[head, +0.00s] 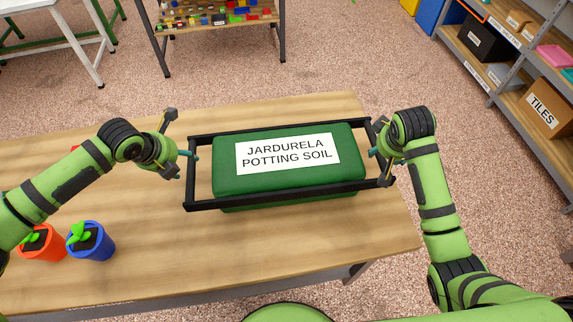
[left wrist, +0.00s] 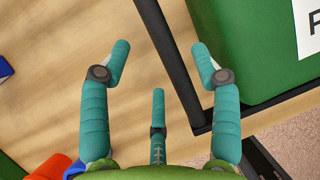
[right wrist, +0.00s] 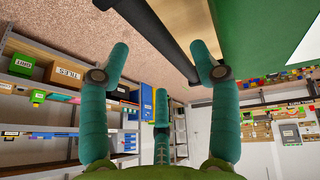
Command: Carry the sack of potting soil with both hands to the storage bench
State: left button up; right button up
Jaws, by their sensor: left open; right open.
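The sack of potting soil (head: 275,182) is a green block with a white label, lying on a wooden table (head: 250,115). A black frame (head: 260,203) with bars at both ends surrounds it. My left gripper (head: 188,155) is open at the frame's left end bar; in the left wrist view this bar (left wrist: 172,55) passes between the spread teal fingers. My right gripper (head: 374,153) is open at the right end bar; in the right wrist view that bar (right wrist: 150,38) also runs between its fingers. I cannot tell whether the fingers touch the bars. I cannot tell which surface is the storage bench.
An orange pot (head: 45,243) and a blue pot (head: 93,245) with seedlings stand at the table's left, near my left arm. A dark-legged table (head: 208,28) with small coloured items stands at the back. Shelving (head: 510,75) with boxes is at the right. Speckled floor between is clear.

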aim_at(189, 160)
pick_arm(q)
jog(key=shift+x, duration=3.05)
pick_arm(e)
jog(key=shift+x, duration=3.05)
pick_arm(q)
jog(key=shift+w, duration=0.1)
pick_arm(e)
jog(key=shift+w, duration=0.1)
pick_arm(q)
grip_shut()
pick_arm(e)
grip_shut()
pick_arm(q)
jog(key=shift+w+r, duration=0.2)
jog(key=shift+r, duration=0.15)
pick_arm(e)
jog(key=shift+w+r, duration=0.15)
jog(key=shift+r, duration=0.2)
